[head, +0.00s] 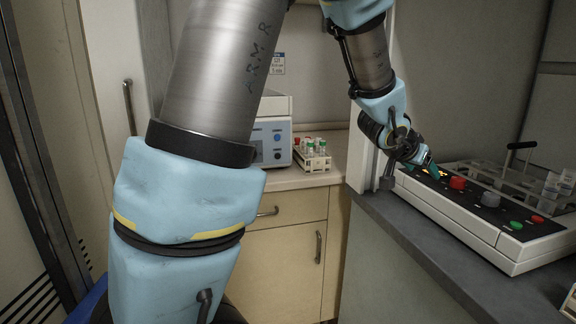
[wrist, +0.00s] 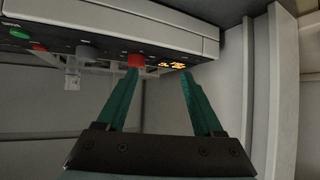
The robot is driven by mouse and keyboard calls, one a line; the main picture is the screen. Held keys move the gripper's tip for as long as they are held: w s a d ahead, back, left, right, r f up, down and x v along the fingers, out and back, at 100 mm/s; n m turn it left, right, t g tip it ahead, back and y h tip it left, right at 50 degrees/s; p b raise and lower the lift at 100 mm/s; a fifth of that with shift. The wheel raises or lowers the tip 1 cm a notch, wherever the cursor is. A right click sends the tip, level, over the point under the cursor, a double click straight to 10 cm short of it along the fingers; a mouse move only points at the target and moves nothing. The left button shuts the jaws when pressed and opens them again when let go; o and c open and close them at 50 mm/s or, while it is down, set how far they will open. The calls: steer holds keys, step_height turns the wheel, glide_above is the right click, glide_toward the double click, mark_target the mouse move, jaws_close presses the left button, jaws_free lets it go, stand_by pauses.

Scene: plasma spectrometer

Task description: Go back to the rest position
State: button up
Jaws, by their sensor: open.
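My gripper (wrist: 160,88) has two green fingers spread apart with nothing between them in the wrist view. In the head view my gripper (head: 432,168) is at the left end of the white instrument panel (head: 478,213), close to its lit display and red knob (head: 457,183). In the wrist view the red knob (wrist: 134,61) and the orange display (wrist: 175,66) appear just beyond the fingertips. The knob lies near the left fingertip; I cannot tell whether they touch. My arm reaches across the head view from upper left to the right.
The instrument stands on a dark counter (head: 440,246), with a rack of vials (head: 515,180) on it. A grey wall edge (head: 358,150) is close to the left of my gripper. Behind are a white-and-blue device (head: 271,138) and a vial rack (head: 312,158) on a cabinet (head: 288,235).

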steer(key=w+a+f+n+y, duration=0.1)
steer(key=a+f+n+y, duration=0.2)
steer(key=a, duration=0.9)
steer(key=a+f+n+y, duration=0.3)
steer(key=a, duration=0.8)
steer(key=s+a+f+n+g+y, duration=0.1)
steer(key=s+a+g, duration=0.1)
steer(key=s+a, duration=0.4)
steer(key=s+a+f+n+g+y+p, duration=0.1)
steer(key=s+a+f+n+g, duration=0.1)
steer(key=s+a, duration=0.4)
steer(key=a+g, duration=0.1)
steer(key=a, duration=0.1)
steer(key=shift+a+f+n, duration=0.3)
steer(key=shift+o, duration=0.4)
